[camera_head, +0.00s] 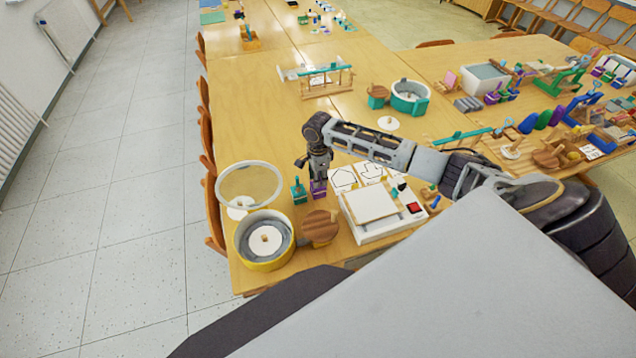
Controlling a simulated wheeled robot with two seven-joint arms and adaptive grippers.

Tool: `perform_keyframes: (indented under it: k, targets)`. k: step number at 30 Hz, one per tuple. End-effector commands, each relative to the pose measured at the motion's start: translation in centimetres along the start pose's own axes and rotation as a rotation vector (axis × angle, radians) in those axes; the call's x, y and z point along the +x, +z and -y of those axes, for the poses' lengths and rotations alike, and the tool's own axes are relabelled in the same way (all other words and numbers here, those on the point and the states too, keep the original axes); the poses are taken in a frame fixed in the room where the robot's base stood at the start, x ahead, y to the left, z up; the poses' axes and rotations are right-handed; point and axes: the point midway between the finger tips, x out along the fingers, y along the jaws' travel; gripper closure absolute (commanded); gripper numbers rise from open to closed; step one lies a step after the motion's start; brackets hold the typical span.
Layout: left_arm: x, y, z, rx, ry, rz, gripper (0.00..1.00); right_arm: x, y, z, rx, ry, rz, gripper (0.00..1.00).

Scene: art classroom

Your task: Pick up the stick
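My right arm reaches in from the right across the near table (240,110). Its gripper (318,180) points down over a small purple object (319,190) near the table's left side. The fingers are small and dark, and I cannot tell whether they are open, shut or touching it. A small teal object (299,194) stands just left of the gripper. I cannot make out for certain which thing is the stick. My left gripper is not in view.
A wooden rack (328,82) stands farther back. Several cluttered items fill the right side. Table space left of the rack is clear.

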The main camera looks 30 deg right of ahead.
Motion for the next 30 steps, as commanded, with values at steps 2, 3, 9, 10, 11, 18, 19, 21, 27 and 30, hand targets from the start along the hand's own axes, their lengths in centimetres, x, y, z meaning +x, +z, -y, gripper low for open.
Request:
perform_keyframes:
  k: [2, 3, 9, 10, 11, 18, 19, 21, 27, 30]
  targets:
    - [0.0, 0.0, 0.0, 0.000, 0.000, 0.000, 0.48, 0.0, 0.0, 0.0, 0.000, 0.000, 0.000, 0.87]
    - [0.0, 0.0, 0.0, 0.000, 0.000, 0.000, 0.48, 0.0, 0.0, 0.0, 0.000, 0.000, 0.000, 0.93]
    - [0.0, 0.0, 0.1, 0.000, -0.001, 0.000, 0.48, 0.0, 0.0, 0.0, 0.000, 0.000, 0.000, 1.00]
    - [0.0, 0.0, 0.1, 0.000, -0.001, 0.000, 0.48, 0.0, 0.0, 0.0, 0.000, 0.000, 0.000, 1.00]
    - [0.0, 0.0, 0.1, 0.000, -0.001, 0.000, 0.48, 0.0, 0.0, 0.0, 0.000, 0.000, 0.000, 1.00]
    - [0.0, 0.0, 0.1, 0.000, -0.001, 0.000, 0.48, -0.1, 0.0, 0.0, 0.000, 0.000, 0.000, 1.00]
    - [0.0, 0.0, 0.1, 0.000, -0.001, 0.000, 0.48, -0.2, 0.0, 0.0, 0.000, -0.001, 0.000, 1.00]
    - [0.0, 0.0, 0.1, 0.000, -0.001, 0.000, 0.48, -0.5, 0.0, 0.0, 0.000, -0.001, 0.000, 1.00]
    - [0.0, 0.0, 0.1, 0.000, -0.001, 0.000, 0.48, -2.4, 0.0, 0.1, 0.000, -0.002, 0.000, 1.00]
    - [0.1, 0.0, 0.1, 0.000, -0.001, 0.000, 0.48, -3.8, 0.0, 0.1, -0.001, -0.003, 0.001, 1.00]
